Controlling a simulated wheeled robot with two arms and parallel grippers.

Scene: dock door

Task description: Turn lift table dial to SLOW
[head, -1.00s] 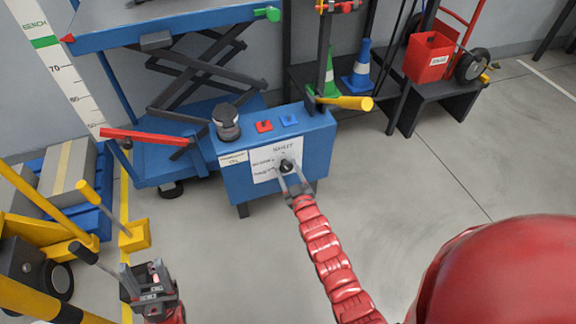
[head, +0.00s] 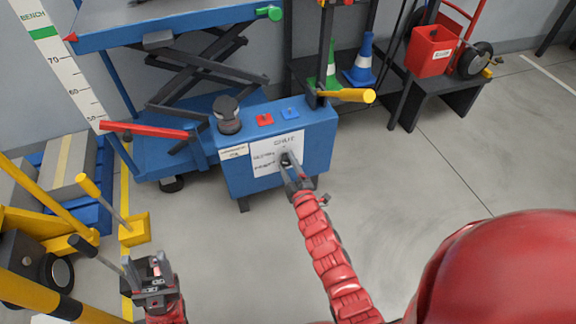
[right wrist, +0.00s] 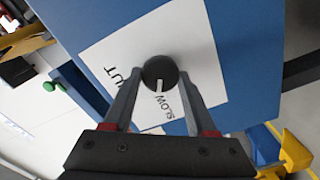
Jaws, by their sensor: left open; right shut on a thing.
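The lift table dial (right wrist: 160,71) is a dark round knob with a white pointer mark, on a white label (right wrist: 198,60) on the front of the blue control box (head: 320,140). In the right wrist view, the mark points down the picture, near the printed SLOW; part of SHUT shows to the left. My right gripper (head: 289,166) is shut on the dial, one finger on each side. In the head view the fingers hide much of the dial. My left gripper (head: 148,268) is open and empty at lower left, away from the box.
A red lever (head: 145,130) is to the left. Floor right of the box is clear.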

